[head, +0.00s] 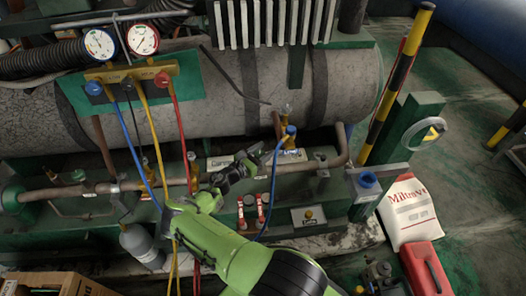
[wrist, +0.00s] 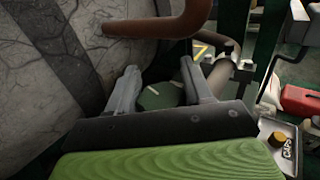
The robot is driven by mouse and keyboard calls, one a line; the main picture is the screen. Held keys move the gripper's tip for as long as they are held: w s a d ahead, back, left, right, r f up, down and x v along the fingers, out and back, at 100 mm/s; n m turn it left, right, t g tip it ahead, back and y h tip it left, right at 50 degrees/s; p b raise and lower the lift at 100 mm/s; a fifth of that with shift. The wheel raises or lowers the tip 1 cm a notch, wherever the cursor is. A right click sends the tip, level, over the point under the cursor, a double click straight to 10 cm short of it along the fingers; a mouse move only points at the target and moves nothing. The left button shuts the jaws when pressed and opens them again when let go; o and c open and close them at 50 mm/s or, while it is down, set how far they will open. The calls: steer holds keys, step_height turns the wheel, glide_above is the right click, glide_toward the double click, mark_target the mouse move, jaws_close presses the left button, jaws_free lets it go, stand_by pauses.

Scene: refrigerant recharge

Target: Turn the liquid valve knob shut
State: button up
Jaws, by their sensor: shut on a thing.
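My gripper (head: 264,156) is at the pipework in front of the grey tank in the head view, beside a brass valve with a blue fitting (head: 291,131). In the wrist view its two grey fingers (wrist: 160,88) stand on either side of a round green knob (wrist: 160,96) with a pale mark on top. The gripper is shut on this knob, which I take for the liquid valve knob. In the head view the knob cannot be made out behind the fingers.
A copper pipe (wrist: 160,26) crosses just beyond the fingers. The tank (wrist: 45,75) is close on the left. A blue hose (head: 272,190) hangs from the brass valve. A caps tray (head: 308,217), red valves and a gauge manifold (head: 130,72) are nearby.

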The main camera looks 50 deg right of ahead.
stand_by(0.3)
steer(key=o, duration=1)
steer(key=shift+c, duration=0.2)
steer(key=w+a+p, duration=0.1)
steer(key=a+p, duration=0.1)
steer(key=a, duration=1.3)
steer(key=shift+a, duration=0.4)
